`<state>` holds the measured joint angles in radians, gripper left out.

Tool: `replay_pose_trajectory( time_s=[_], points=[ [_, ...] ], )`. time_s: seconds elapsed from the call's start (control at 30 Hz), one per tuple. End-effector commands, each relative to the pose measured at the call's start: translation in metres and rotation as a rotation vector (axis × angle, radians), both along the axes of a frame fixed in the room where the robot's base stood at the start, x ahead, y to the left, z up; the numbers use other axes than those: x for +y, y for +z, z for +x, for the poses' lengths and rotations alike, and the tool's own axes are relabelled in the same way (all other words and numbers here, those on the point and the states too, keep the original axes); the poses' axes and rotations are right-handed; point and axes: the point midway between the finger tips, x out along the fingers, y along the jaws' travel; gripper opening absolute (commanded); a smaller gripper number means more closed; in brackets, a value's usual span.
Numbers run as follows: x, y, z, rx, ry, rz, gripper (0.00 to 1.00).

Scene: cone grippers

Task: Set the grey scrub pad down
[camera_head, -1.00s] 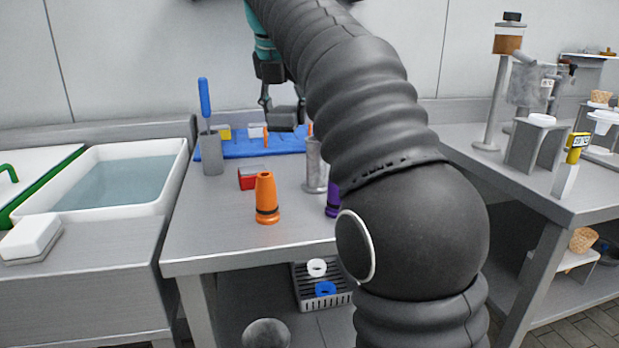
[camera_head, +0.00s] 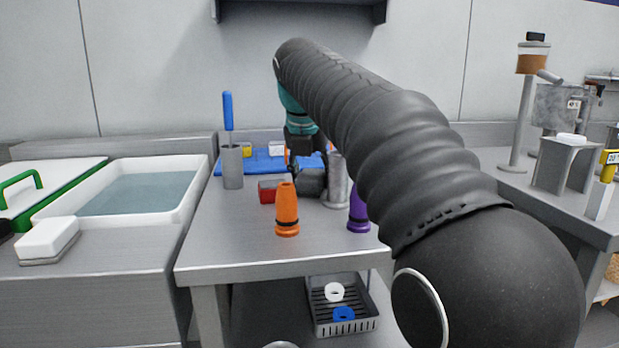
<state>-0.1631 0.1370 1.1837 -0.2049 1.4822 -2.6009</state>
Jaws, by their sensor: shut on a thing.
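The dark grey scrub pad (camera_head: 312,184) is low over the steel table (camera_head: 225,240), right of a red block and behind the orange cone (camera_head: 287,212). My gripper (camera_head: 306,172) points down and is shut on the pad. My arm comes in from the right and hides part of the area behind. I cannot tell whether the pad's underside touches the table.
A metal cylinder (camera_head: 337,185) stands close right of the pad, with a purple cone (camera_head: 358,212) in front. The red block (camera_head: 268,190) is close left. A blue mat (camera_head: 232,164) lies behind, and a brush holder (camera_head: 232,168) stands at left. The table's front left is clear.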

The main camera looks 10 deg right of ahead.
Motion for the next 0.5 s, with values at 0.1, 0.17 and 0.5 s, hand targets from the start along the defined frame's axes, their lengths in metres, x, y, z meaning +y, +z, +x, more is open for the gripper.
replay_pose_trajectory(
  time_s=[0.1,0.17,0.5],
  points=[
    [0.0003,0.0004,0.0001,0.000,0.000,0.000,0.28],
    [0.0003,-0.0007,0.0000,0.000,0.001,0.000,0.28],
    [0.0004,-0.0021,0.0001,0.000,0.001,0.000,0.61]
  ],
)
